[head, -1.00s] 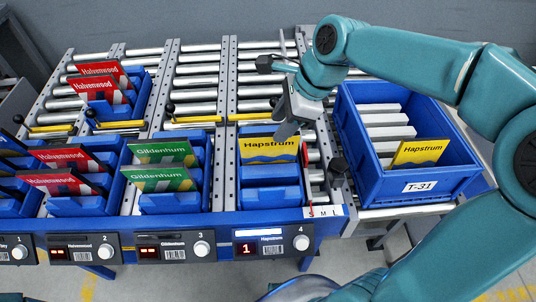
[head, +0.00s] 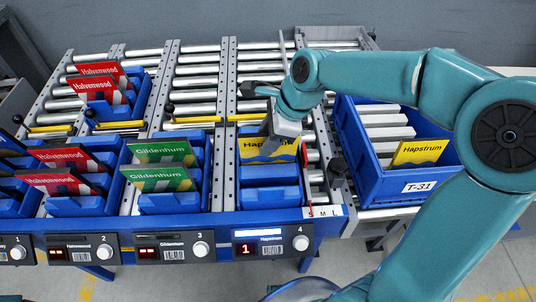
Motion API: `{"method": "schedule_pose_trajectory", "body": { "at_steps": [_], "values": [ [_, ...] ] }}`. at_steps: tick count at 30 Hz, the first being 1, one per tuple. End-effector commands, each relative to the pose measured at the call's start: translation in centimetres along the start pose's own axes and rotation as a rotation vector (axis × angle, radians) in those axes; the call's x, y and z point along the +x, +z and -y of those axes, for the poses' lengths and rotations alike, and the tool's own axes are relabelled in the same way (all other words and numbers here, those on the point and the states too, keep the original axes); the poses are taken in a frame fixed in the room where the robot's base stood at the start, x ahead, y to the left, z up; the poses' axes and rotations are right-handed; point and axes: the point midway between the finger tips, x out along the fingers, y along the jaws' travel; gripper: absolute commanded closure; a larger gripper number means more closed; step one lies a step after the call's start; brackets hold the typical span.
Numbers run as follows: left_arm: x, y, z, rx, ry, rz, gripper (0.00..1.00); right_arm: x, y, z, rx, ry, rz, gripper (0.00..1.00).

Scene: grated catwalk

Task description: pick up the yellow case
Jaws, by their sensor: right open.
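The yellow case (head: 264,150), labelled Hapstrum, stands in the blue bin of lane 4 in the head view. My right gripper (head: 273,143) is open, just above and in front of the right part of that case's top edge, and hides some of its label. I cannot tell whether it touches the case. Another yellow Hapstrum case (head: 418,152) leans in the blue tote (head: 421,186) marked T-31 at the right. My left gripper is not in view.
Red Halvenwood cases (head: 98,89) and green Gildenhum cases (head: 157,179) stand in bins to the left. The lane 4 display (head: 246,249) reads 1.

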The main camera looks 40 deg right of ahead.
Motion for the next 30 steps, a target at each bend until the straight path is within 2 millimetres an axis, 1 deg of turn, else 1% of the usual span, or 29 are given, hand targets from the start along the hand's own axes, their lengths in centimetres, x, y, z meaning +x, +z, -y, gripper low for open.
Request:
{"method": "schedule_pose_trajectory", "body": {
  "at_steps": [15,16,17,18,20,28,30],
  "values": [
    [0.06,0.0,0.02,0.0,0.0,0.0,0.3,0.36,-0.17,-0.07,0.0,0.001,0.0,0.55],
    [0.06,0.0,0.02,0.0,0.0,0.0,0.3,0.36,-0.17,-0.07,0.0,0.001,0.0,0.59],
    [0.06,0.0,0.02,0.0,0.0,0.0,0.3,0.36,-0.17,-0.07,0.0,0.001,0.0,0.68],
    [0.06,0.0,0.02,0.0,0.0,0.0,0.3,0.36,-0.17,-0.07,0.0,0.001,0.0,0.81],
    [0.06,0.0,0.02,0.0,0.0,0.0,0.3,0.36,-0.17,-0.07,0.0,0.001,0.0,1.0],
    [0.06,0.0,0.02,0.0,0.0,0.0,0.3,0.35,-0.16,-0.07,0.0,0.001,0.0,1.0],
    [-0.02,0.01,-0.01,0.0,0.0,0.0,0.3,0.06,-0.03,-0.01,0.0,-0.001,0.0,1.0]
  ]
}}
